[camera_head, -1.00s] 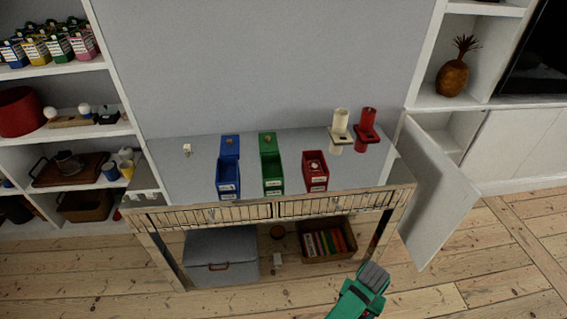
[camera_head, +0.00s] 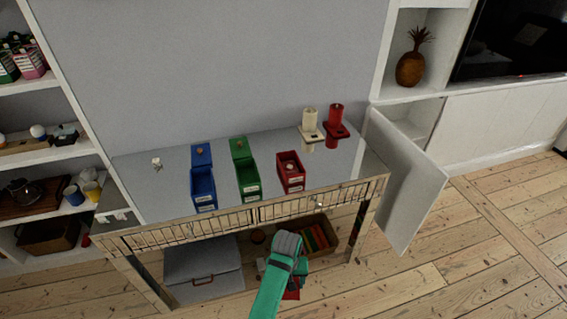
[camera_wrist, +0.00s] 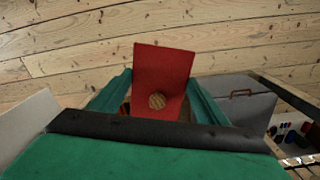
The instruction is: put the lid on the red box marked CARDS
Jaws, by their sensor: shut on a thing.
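The red lid (camera_wrist: 165,62), a flat panel with a round wooden knob (camera_wrist: 157,101), is between the two green fingers of my gripper (camera_wrist: 160,98) in the wrist view. My gripper is shut on it. In the head view a bit of the lid (camera_head: 292,290) shows beside my green gripper (camera_head: 286,258), low in front of the table. The red box (camera_head: 291,185) stands open on the tabletop at the right of the row, with a pale round thing inside. Its label is too small to read.
A blue box (camera_head: 203,190) and a green box (camera_head: 249,183) stand left of the red one, with blue and green lids behind them. An open white door (camera_head: 405,185) juts out at right.

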